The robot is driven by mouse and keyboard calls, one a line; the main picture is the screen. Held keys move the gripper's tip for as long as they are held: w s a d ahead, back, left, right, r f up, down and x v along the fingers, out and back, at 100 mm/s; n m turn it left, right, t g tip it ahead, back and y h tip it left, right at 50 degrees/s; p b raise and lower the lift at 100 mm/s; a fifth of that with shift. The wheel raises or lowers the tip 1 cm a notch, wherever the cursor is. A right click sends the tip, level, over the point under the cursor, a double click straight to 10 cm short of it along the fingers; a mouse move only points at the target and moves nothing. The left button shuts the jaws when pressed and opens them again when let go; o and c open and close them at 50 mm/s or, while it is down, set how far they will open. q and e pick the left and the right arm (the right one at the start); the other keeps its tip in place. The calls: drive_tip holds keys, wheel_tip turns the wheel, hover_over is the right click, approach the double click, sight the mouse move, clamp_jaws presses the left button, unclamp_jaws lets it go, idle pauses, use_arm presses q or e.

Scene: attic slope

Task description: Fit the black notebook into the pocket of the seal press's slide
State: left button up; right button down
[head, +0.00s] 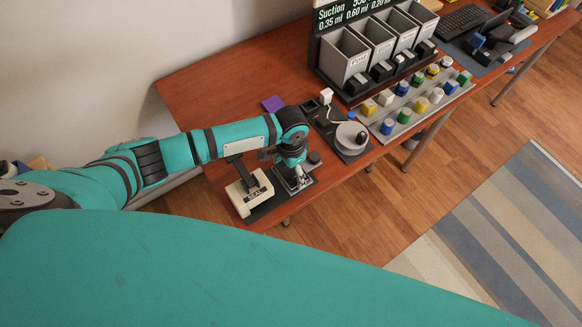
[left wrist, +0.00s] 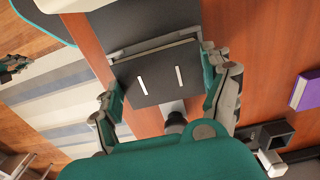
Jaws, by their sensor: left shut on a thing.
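The black notebook (left wrist: 158,78) is a flat dark square with two short white marks in the left wrist view. My left gripper (left wrist: 161,82) is shut on it, one finger at each side edge. The slide's pocket (left wrist: 150,49) shows as a grey rim along the notebook's far edge. I cannot tell whether the notebook is in the pocket or just above it. The seal press (head: 250,193), pale with a SEAL label, stands at the table's front edge in the head view. My left gripper (head: 298,178) is beside it, hiding the notebook there. My right gripper (left wrist: 15,66) shows small in the left wrist view.
A purple block (head: 272,103) lies behind my left arm. A dark device with a pale disc (head: 350,134) stands right of the press. A rack of coloured caps (head: 417,100) and grey bins (head: 345,54) are farther right. The table behind the press is mostly clear.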

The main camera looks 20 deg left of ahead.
use_arm(q)
drive_tip(key=shift+f, duration=0.3)
idle(0.8)
drive_tip(key=o, duration=1.2)
drive_tip(key=shift+o, duration=0.2)
drive_tip(key=shift+r+p, duration=3.55)
drive_tip(key=shift+p, duration=0.65)
